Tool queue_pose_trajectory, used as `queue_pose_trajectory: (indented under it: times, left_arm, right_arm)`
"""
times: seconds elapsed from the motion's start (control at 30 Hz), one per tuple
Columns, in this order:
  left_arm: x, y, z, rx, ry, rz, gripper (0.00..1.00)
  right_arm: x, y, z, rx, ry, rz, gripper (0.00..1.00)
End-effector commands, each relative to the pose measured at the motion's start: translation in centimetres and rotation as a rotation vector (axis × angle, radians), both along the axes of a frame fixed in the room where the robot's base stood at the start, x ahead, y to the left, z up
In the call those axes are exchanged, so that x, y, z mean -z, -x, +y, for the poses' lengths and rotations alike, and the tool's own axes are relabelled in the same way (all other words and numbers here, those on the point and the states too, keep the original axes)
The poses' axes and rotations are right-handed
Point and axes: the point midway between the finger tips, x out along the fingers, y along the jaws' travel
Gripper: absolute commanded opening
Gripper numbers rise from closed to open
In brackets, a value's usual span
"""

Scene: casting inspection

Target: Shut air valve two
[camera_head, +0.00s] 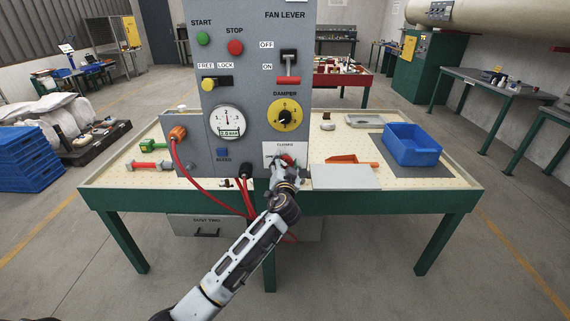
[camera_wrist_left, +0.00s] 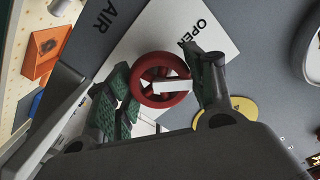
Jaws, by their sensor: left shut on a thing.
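A red valve handwheel (camera_wrist_left: 148,96) sits on a white label plate low on the grey control panel (camera_head: 215,120). My left gripper (camera_head: 284,163) is at this plate in the head view and covers most of the wheel. In the wrist view my left gripper (camera_wrist_left: 165,85) has one finger on each side of the red wheel and is shut on it. My right gripper is not in view.
A red hose (camera_head: 185,172) hangs from the panel's left side. The gauge (camera_head: 227,122) and damper dial (camera_head: 284,114) are just above the valve.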

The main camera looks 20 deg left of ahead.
Motion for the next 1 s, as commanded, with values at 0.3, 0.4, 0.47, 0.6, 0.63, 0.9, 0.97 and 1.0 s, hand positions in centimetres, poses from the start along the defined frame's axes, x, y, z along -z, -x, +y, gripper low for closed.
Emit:
queue_pose_trajectory:
  times: [0.3, 0.4, 0.47, 0.6, 0.63, 0.9, 0.97, 1.0]
  left_arm:
    - [0.0, 0.0, 0.0, 0.0, -0.24, 0.071, 0.3]
    - [0.0, 0.0, 0.0, 0.0, -0.321, 0.094, 0.3]
    - [-0.1, 0.0, 0.0, 0.0, -0.371, 0.108, 0.3]
    - [-0.1, 0.0, 0.0, 0.0, -0.489, 0.142, 0.3]
    - [-0.1, 0.0, 0.0, 0.0, -0.514, 0.149, 0.3]
    - [0.0, 0.0, -0.1, 0.001, -0.709, 0.206, 0.3]
    - [0.0, 0.0, -0.1, 0.002, -0.74, 0.214, 0.3]
    - [0.0, 0.0, -0.1, 0.002, -0.758, 0.219, 0.3]
  right_arm:
    - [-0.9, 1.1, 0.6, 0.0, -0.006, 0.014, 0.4]
    - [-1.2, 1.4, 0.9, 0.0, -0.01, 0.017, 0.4]
    - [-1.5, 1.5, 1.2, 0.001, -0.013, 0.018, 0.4]
    - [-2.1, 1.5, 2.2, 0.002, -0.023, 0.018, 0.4]
    - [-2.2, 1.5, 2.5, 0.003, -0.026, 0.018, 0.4]
    - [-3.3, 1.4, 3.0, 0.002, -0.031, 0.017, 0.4]
    - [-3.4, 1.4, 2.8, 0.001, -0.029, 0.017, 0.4]
    - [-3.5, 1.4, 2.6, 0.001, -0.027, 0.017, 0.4]
